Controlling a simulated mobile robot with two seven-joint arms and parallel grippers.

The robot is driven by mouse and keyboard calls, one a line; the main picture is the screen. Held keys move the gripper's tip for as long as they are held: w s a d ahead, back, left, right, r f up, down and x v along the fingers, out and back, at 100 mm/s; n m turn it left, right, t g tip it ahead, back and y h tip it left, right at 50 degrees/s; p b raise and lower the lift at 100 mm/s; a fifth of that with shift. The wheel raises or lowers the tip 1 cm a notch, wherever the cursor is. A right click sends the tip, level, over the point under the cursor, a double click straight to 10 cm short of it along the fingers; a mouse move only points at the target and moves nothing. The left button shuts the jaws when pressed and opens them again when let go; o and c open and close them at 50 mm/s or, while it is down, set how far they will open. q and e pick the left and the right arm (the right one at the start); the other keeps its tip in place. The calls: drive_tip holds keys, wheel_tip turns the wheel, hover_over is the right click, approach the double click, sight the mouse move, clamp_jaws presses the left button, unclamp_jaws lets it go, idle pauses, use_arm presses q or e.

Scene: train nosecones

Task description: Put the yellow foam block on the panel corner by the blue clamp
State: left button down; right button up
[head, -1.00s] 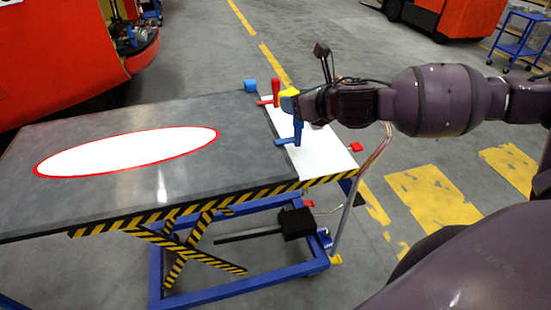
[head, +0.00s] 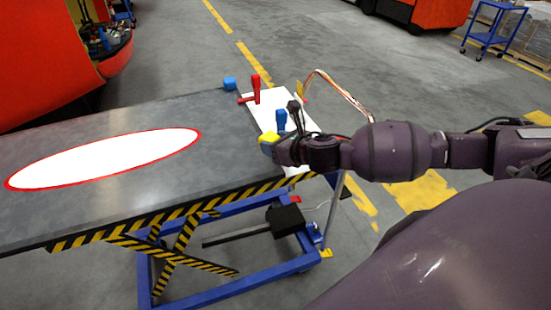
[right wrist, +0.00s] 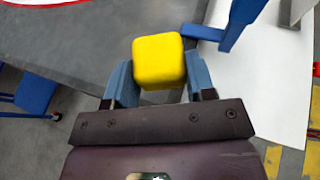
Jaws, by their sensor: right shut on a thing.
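The yellow foam block (head: 268,138) is held between the fingers of my right gripper (head: 272,143). In the right wrist view the block (right wrist: 158,58) sits between the two blue-grey fingertips (right wrist: 158,78). The white panel (head: 262,106) lies at the right end of the grey table, partly hidden by my arm. The blue clamp (head: 281,119) stands upright at the panel's edge, just beyond the block. It also shows at the top of the right wrist view (right wrist: 242,18). The block appears above the table surface near the panel's near edge. My left gripper is not in view.
A red clamp (head: 256,90) stands farther back on the panel, and a blue block (head: 230,83) sits at the table's far corner. The grey tabletop (head: 110,217) bears a red-rimmed white oval.

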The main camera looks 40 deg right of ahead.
sight(276, 166)
drive_tip(key=shift+f+b, duration=0.3)
drive_tip(key=shift+f, duration=2.25)
drive_tip(key=shift+f, duration=0.15)
drive_tip(key=o, duration=0.9)
